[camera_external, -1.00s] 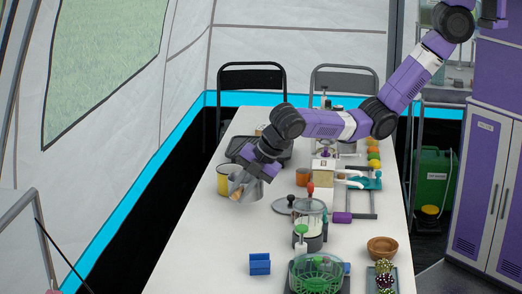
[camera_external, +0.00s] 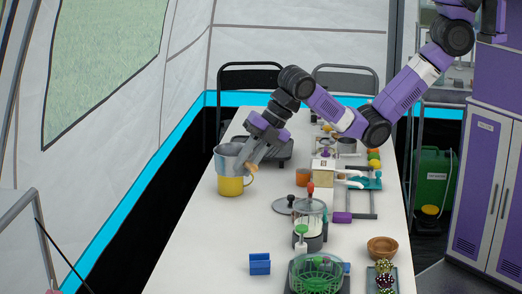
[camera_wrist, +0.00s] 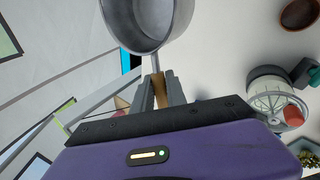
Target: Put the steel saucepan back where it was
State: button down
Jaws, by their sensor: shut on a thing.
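The steel saucepan (camera_external: 228,160) is grey and held up by my gripper (camera_external: 252,167) at the left side of the table. My gripper is shut on its handle, which looks tan between the fingers. In the wrist view the saucepan (camera_wrist: 150,25) hangs beyond the fingertips (camera_wrist: 158,88), its open rim and inside showing. In the external view it appears right over a yellow container (camera_external: 230,187); I cannot tell whether the two touch. The saucepan looks roughly upright.
A dark tray-like appliance (camera_external: 272,148) stands behind my gripper. A round lid (camera_external: 284,205) and a clear-walled jar (camera_external: 309,222) stand to the right, with a green basket (camera_external: 315,275) and a blue holder (camera_external: 260,264) nearer. The white table (camera_external: 200,240) is clear at the front left.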

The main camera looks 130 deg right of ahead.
jog(key=s+a+r+n+y, duration=0.3)
jog(key=a+r+n+y, duration=0.15)
jog(key=n, duration=0.25)
jog(key=shift+n, duration=0.3)
notch_tip(320, 180, down, 20)
jog(key=shift+d+r+p, duration=0.1)
jog(key=shift+p, duration=0.5)
jog(key=shift+f, duration=0.2)
jog(key=c, duration=1.3)
grip_release()
jog(key=shift+c, duration=0.2)
jog(key=shift+s+r, duration=0.1)
jog(key=shift+r, duration=0.15)
jog(key=v, duration=1.1)
jog(key=shift+s+r, duration=0.25)
jog(key=shift+s, duration=0.1)
